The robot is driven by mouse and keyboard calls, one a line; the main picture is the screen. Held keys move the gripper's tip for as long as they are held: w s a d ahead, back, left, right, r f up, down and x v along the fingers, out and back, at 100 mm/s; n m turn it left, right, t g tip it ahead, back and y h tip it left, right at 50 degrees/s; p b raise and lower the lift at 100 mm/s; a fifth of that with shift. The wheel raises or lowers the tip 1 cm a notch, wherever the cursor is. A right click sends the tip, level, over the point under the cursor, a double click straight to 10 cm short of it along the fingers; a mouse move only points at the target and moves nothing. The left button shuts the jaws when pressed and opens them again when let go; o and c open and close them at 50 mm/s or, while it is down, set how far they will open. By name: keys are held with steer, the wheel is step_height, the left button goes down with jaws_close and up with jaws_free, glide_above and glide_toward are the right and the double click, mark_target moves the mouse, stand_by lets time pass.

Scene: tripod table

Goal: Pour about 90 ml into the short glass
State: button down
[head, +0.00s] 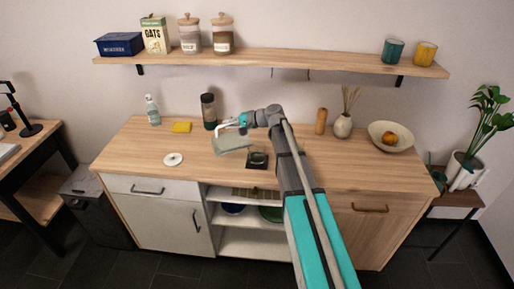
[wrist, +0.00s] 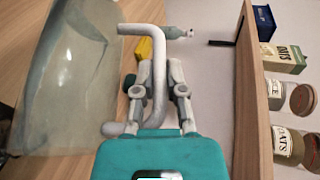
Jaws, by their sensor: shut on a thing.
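My gripper (head: 243,122) is shut on the white handle (wrist: 157,80) of a translucent grey-green jug (head: 232,144). The jug fills the left of the wrist view (wrist: 70,80). It is held above the counter, strongly tilted, with its handle uppermost. Its right end is near and a little behind the short glass (head: 257,158), which stands on a dark square mat (head: 249,167). I cannot make out a stream or the level in the glass. The liquid in the jug is not clear either. The glass does not show in the wrist view.
On the wooden counter (head: 145,145) are a dark bottle (head: 209,112), a yellow sponge (head: 181,127), a soap bottle (head: 152,110) and a white disc (head: 173,160). A wooden cylinder (head: 321,121), a reed vase (head: 343,126) and a fruit bowl (head: 378,135) stand right of my arm. A shelf (head: 290,59) hangs above.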

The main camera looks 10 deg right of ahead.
mark_target(220, 136)
steer(key=shift+d+r, duration=0.15)
steer(key=shift+d, duration=0.2)
stand_by(0.6)
steer(key=a+f+h, duration=0.1)
steer(key=a+f+h+p, duration=0.1)
steer(key=a+f+h, duration=0.1)
steer(key=a, duration=0.1)
steer(key=shift+a+n+g, duration=0.1)
steer(key=shift+n+g, duration=0.3)
steer(key=shift+w+a+f, duration=0.1)
steer(key=shift+f, duration=0.3)
steer(key=shift+h, duration=0.3)
